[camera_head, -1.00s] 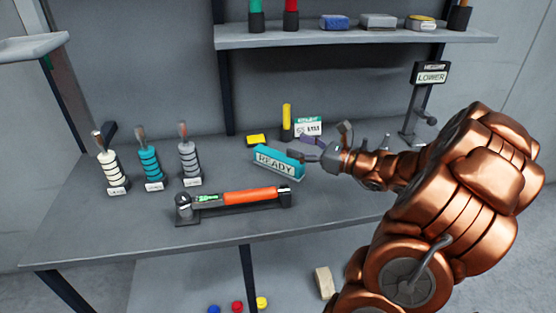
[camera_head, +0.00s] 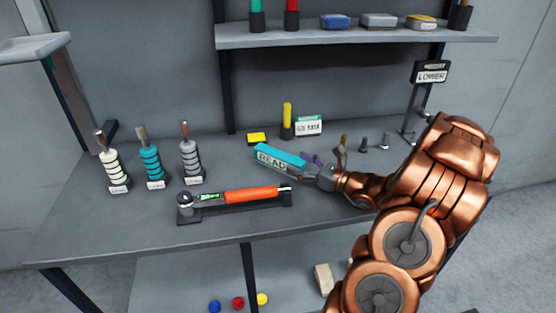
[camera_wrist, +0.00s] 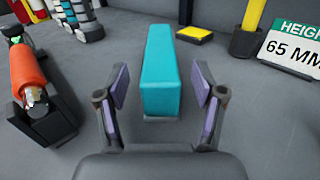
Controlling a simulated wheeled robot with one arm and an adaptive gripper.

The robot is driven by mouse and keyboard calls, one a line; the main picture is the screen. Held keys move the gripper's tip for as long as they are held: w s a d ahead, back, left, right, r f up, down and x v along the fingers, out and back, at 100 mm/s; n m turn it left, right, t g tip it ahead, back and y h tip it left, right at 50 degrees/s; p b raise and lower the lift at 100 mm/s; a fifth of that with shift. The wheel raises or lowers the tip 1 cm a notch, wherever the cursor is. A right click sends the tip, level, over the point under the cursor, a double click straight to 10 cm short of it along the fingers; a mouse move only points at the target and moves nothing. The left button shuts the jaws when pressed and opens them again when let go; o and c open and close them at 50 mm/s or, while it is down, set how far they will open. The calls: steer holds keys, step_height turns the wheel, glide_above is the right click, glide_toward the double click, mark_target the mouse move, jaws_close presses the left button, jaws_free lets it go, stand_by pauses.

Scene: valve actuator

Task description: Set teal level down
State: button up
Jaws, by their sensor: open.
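The teal level (camera_head: 281,155) is a long teal block with a READY label on its front side. It lies on the grey bench, behind the orange-handled tool. My gripper (camera_head: 308,164) is at its right end, low over the bench. In the wrist view the teal level (camera_wrist: 161,72) points away from me. Its near end lies between the two purple-padded fingers of my gripper (camera_wrist: 160,88), with a visible gap on each side. The gripper is open. In the head view it hides part of the level's right end and label.
An orange-handled tool (camera_head: 252,194) lies in a dark cradle in front. White, teal and grey ringed posts (camera_head: 151,165) stand left. A yellow block (camera_head: 257,138), yellow post (camera_head: 287,120) and height sign (camera_head: 309,125) are behind. A LOWER sign (camera_head: 430,72) stands right.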

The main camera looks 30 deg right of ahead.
mark_target(284, 155)
steer(key=shift+p+x, duration=0.55)
steer(key=shift+x, duration=2.2)
jaws_close()
